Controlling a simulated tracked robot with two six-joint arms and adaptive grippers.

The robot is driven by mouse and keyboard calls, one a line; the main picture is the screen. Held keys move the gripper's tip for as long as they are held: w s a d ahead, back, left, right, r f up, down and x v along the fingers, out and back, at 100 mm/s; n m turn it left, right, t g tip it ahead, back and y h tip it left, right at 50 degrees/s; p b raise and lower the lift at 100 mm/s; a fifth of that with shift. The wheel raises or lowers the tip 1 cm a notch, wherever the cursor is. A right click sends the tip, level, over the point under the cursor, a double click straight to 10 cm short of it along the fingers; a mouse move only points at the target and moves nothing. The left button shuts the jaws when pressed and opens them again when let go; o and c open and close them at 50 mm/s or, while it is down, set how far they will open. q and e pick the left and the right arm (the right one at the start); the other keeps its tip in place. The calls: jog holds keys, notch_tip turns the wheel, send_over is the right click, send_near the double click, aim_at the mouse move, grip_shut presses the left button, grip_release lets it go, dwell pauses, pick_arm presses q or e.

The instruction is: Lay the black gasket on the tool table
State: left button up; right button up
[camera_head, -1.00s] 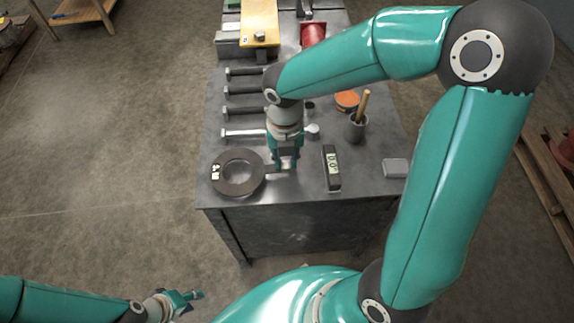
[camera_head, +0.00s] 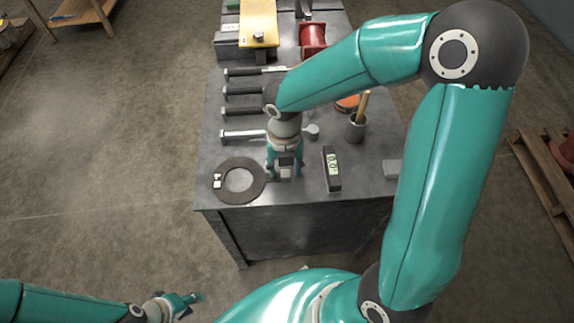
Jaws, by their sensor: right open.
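The black gasket (camera_head: 258,181) is a flat dark ring with a small tab on its right side and a white label on its left. It lies flat on the front left of the grey tool table (camera_head: 300,196). My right gripper (camera_head: 285,174) points down just right of the ring, by the tab, with its fingers apart and nothing seen between them. Whether a finger touches the tab cannot be told. My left gripper (camera_head: 191,298) is low at the bottom left, away from the table, and its fingers are too small to judge.
Several bolts (camera_head: 242,135) lie in a row along the table's left side. A black device with a display (camera_head: 332,169) lies right of my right gripper.

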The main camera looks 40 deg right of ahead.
pick_arm(q)
notch_tip(320, 180, up, 3)
jog(key=p, duration=0.2)
jog(key=shift+f+p, duration=0.2)
jog(key=shift+p, duration=0.15)
pick_arm(e)
notch_tip(320, 180, up, 12)
